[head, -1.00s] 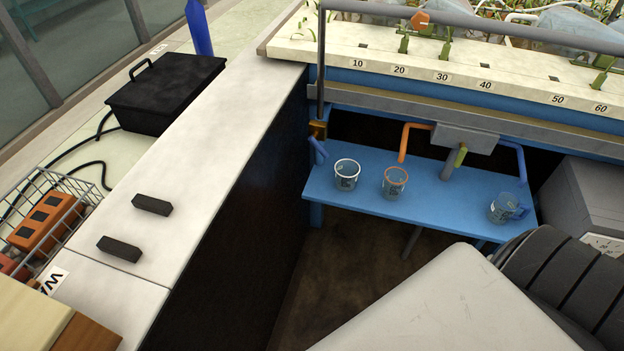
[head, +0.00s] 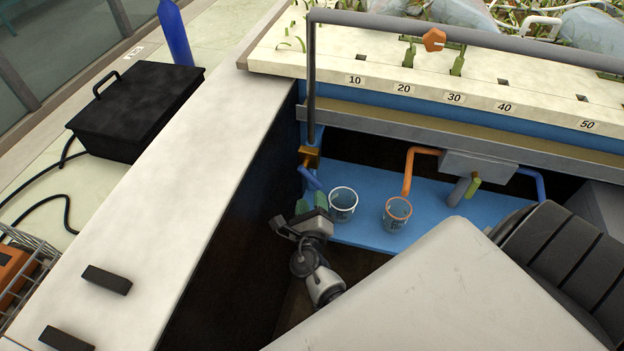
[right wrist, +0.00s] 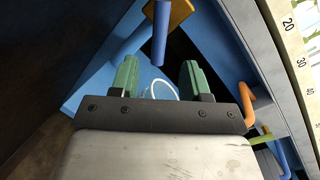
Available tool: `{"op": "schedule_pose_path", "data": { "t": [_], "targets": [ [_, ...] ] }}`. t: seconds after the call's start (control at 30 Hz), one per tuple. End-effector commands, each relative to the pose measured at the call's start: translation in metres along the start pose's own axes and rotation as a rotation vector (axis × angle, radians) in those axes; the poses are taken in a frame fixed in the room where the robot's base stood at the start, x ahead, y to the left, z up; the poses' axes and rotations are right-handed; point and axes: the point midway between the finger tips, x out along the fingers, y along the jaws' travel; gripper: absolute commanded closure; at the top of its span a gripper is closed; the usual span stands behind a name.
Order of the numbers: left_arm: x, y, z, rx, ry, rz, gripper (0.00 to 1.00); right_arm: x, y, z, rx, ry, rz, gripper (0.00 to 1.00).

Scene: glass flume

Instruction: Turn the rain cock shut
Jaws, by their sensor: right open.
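A brass cock (head: 310,157) with a blue lever (head: 311,178) sits at the foot of a thin dark upright pipe, at the left end of the blue shelf. The lever slants down to the right in the head view. My right gripper (head: 313,203) is open and empty, with green fingers just below the lever's lower end. In the right wrist view the lever (right wrist: 161,35) points down toward the gap between the open fingers (right wrist: 158,76), with the brass cock (right wrist: 181,12) above it. I cannot tell whether they touch. My left gripper is out of view.
Two clear cups, one white-rimmed (head: 343,204) and one orange-rimmed (head: 397,214), stand on the blue shelf (head: 370,180) close to my right gripper. A dark side wall (head: 228,214) is at the left. A grey overhead pipe (head: 500,40) runs above the numbered ledge.

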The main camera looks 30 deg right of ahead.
Motion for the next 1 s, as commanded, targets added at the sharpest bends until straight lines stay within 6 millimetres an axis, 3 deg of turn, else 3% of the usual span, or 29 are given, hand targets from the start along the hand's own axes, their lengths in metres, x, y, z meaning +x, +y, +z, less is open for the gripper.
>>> {"op": "schedule_pose_path", "data": {
  "t": [0.2, 0.4, 0.8, 1.0],
  "targets": [
    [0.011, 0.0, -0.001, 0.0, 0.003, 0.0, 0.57, 0.044, 0.001, -0.002, 0.004, 0.001, -0.002, 0.54],
    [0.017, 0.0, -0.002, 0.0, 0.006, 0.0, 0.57, 0.07, 0.001, -0.001, 0.003, 0.001, 0.001, 0.54],
    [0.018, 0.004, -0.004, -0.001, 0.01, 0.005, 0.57, 0.078, 0.001, -0.001, 0.003, 0.002, 0.002, 0.54],
    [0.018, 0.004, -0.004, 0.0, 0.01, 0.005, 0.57, 0.078, 0.001, -0.001, 0.003, 0.002, 0.002, 0.83]
  ]
}}
